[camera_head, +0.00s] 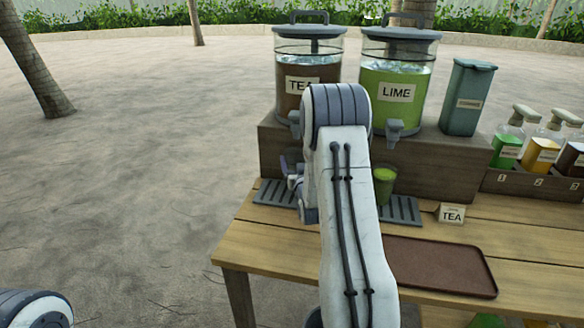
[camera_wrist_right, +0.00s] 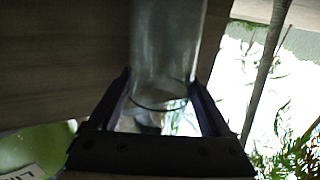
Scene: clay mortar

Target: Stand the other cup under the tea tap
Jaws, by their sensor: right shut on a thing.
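The tea dispenser (camera_head: 308,85) stands on a wooden riser, with its grey tap (camera_head: 294,118) at the front, partly covered by my right arm. My right gripper (camera_head: 288,170) is low in front of the riser below the tea tap, mostly behind my own arm. In the right wrist view its two fingers are shut on a clear glass cup (camera_wrist_right: 165,45), which looks empty. That cup is hidden in the head view, so I cannot tell whether it touches the drip tray (camera_head: 272,194). Another cup (camera_head: 384,185), filled with green drink, stands under the lime tap (camera_head: 394,130).
The lime dispenser (camera_head: 396,85) and a grey-green canister (camera_head: 467,98) share the riser (camera_head: 430,165). A rack of pump bottles (camera_head: 540,186) is at the right. A TEA card (camera_head: 451,213) and an empty brown tray (camera_head: 440,266) are on the table (camera_head: 265,245).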

